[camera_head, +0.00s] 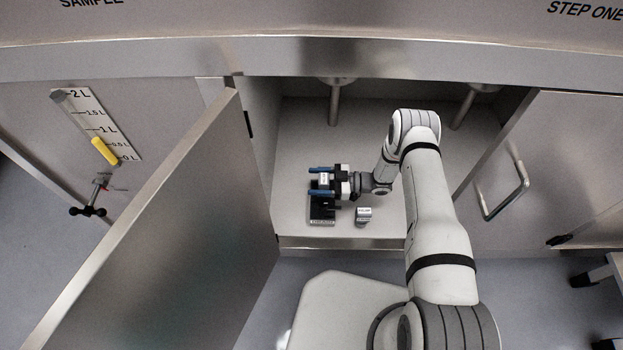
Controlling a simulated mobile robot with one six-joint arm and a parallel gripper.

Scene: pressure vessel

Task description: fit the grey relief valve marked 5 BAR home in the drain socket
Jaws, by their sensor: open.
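My gripper (320,182) has blue fingers and is inside the open cabinet, pointing left. Its fingers are apart, one on each side of a small pale block (324,179) with a dark mark. Whether they touch it I cannot tell. Below the gripper in the picture is a black holder (322,211) with a small label, partly hidden by the gripper. A small grey block (363,215) with a label on top stands on the cabinet floor to its right. The labels are too small to read, so I cannot tell which piece is marked 5 BAR. I cannot identify the drain socket for sure.
The cabinet door (170,215) stands open at the left. A right door (550,160) with a bar handle stands beside the opening. Pipes (334,105) come down at the back. A sight gauge (97,124) and small valve (91,198) are on the left panel. The cabinet floor (300,135) is mostly clear.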

